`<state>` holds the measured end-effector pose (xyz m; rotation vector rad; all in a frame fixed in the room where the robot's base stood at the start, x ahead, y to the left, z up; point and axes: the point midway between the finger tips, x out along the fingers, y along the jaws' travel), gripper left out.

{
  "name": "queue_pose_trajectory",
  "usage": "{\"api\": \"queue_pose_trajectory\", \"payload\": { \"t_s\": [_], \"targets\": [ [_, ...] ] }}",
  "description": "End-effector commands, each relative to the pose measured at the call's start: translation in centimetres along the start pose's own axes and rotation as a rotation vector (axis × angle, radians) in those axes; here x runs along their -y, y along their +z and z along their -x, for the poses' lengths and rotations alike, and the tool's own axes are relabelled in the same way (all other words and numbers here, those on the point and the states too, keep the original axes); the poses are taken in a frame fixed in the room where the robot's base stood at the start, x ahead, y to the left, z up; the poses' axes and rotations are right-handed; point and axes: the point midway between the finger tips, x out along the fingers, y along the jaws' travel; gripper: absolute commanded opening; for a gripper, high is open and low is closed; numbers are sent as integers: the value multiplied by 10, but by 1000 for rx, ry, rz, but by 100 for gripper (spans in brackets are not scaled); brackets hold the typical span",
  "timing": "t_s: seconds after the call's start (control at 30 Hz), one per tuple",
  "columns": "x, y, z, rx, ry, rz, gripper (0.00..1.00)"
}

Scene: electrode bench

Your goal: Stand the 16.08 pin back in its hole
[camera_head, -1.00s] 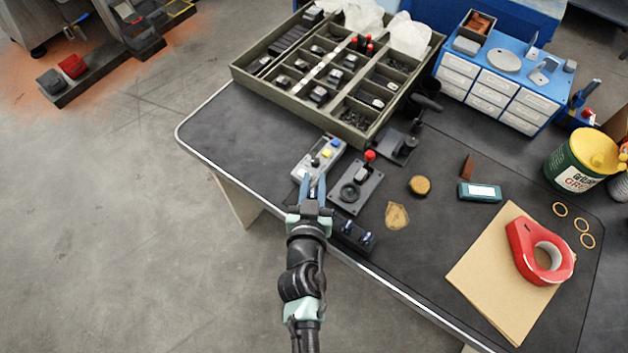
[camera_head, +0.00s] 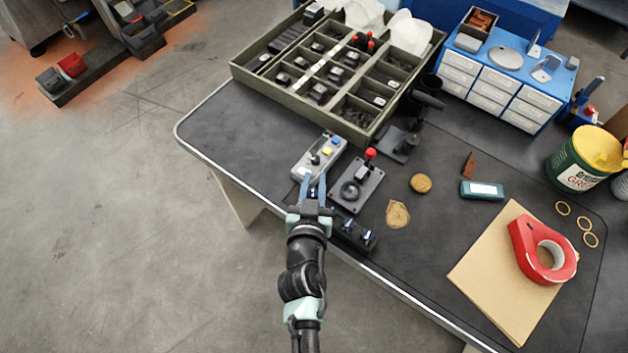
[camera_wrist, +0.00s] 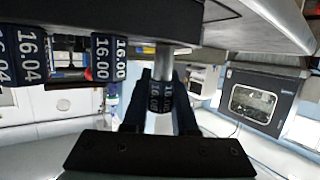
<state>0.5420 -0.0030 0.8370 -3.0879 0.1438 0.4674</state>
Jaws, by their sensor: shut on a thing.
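My gripper (camera_head: 313,184) is shut on a dark-collared pin (camera_wrist: 160,97), which also shows in the wrist view with my gripper (camera_wrist: 160,105). The collar print is dim and looks like 16.08. Its silver shank (camera_wrist: 165,62) points toward the dark block (camera_wrist: 95,14), and the wrist view is upside down. I cannot tell whether the shank's end is in a hole. Pins marked 16.00 (camera_wrist: 108,58) and 16.04 (camera_wrist: 27,55) stand in the block beside it. In the head view the block (camera_head: 356,246) lies at the table's near edge, partly behind my gripper.
A grey button box (camera_head: 318,156) and a plate with a red-knobbed lever (camera_head: 345,203) sit just beyond my gripper. A divided tray (camera_head: 262,88) stands behind. A tape dispenser (camera_head: 522,240) lies on brown card (camera_head: 490,285) at right. The table's left part is clear.

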Motion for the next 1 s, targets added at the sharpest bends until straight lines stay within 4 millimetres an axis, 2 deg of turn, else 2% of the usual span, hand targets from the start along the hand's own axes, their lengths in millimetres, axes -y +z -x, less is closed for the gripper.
{"api": "queue_pose_trajectory", "payload": {
  "t_s": [1.0],
  "targets": [
    [0,20,-6,0,0,0,0]
  ]
}}
